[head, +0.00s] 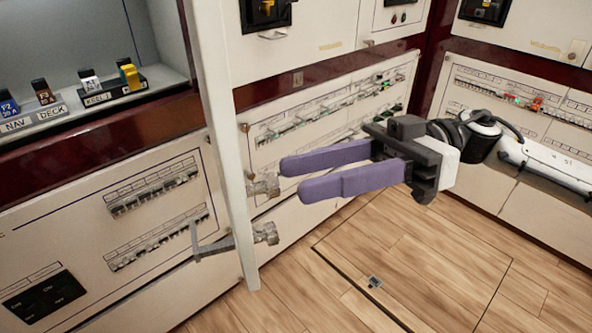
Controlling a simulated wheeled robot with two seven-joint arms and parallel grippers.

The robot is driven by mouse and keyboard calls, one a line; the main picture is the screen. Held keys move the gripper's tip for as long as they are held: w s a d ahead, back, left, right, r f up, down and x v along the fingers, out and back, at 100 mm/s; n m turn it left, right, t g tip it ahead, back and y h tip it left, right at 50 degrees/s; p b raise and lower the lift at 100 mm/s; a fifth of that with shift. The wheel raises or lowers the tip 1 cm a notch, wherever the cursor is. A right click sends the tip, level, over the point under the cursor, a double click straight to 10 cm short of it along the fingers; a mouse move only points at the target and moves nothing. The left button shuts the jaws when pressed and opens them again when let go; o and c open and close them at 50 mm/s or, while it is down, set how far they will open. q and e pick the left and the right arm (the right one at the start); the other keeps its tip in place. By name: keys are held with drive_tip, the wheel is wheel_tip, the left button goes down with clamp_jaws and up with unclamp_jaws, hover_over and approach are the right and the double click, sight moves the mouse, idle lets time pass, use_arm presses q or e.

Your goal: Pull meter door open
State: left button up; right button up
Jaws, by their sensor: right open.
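A tall pale door or panel (222,130), seen nearly edge-on, stands out from the cabinet front left of centre. I cannot tell for sure that it is the meter door. A grey lever-like handle (212,247) sits at its lower left side. Two metal fittings (264,185) show close to its right side. My right gripper (294,179) has two purple fingers, spread apart with nothing between them. Its fingertips point left towards the upper fitting, and contact cannot be made out. My left gripper is out of view.
An open compartment at upper left holds labelled fuses (45,100). Breaker rows (158,235) line the cabinet front behind the panel and continue on the right wall (520,95). Clear wooden floor (420,260) with a hatch outline lies below my right arm.

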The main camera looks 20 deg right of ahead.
drive_tip(key=shift+a, duration=1)
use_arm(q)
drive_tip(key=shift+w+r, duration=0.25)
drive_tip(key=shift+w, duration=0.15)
use_arm(e)
drive_tip(key=shift+a, duration=0.25)
